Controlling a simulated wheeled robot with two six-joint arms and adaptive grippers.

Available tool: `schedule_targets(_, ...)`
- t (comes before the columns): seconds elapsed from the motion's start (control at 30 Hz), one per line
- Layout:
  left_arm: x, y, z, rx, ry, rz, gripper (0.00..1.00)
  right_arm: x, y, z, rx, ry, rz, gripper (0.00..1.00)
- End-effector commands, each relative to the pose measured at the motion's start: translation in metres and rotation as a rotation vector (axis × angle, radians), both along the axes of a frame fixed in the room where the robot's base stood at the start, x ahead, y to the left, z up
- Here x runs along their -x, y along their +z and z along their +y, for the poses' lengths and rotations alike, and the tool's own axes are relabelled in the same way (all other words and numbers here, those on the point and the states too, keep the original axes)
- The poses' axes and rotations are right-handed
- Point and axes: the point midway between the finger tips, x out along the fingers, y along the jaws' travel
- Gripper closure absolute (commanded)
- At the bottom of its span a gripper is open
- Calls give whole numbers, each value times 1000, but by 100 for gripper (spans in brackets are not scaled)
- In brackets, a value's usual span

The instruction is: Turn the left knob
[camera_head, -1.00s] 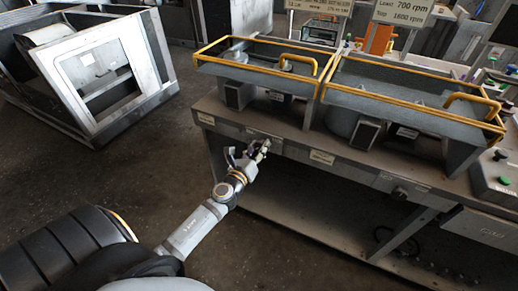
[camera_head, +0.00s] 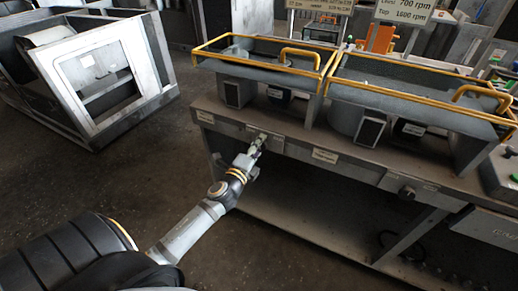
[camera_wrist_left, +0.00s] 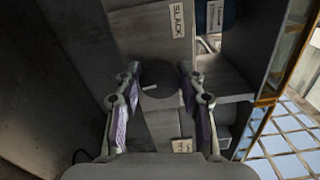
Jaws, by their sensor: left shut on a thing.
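The left knob (camera_wrist_left: 160,88) is a dark round knob with a pale pointer line, on the grey front panel of the bench. It sits between the two fingers of my left gripper (camera_wrist_left: 161,76) in the left wrist view, and the gripper is shut on it. The pointer line is roughly level in that view. In the head view my left gripper (camera_head: 254,148) reaches the front rail of the bench, and its fingers mostly hide the knob. My right gripper is not in view.
A second dark knob (camera_head: 406,192) is on the same rail to the right. Yellow-edged grey trays (camera_head: 262,72) stand on the bench top. A "SLACK" label (camera_wrist_left: 177,20) is near the left knob. A metal frame cabinet (camera_head: 95,80) stands at the left, with open floor between.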

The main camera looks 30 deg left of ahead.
Motion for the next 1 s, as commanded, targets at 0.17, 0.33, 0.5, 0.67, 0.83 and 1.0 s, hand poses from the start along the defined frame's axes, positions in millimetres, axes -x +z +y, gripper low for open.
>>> schedule_targets(0.17, 0, -3, 0, 162, 0, -14, 92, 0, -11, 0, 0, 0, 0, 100)
schedule_targets(0.33, 0, -3, 0, 310, 1, -24, 92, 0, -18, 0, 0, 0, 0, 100)
schedule_targets(0.5, 0, -3, 0, 431, 1, -34, 92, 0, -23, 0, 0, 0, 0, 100)
schedule_targets(0.67, 0, -3, 0, 515, 1, -40, 92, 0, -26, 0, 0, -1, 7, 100)
schedule_targets(0.83, 0, -3, 0, 573, 2, -44, 92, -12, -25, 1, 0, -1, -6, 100)
schedule_targets(1.0, 0, -3, 0, 601, 2, -46, 92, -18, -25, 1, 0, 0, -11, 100)
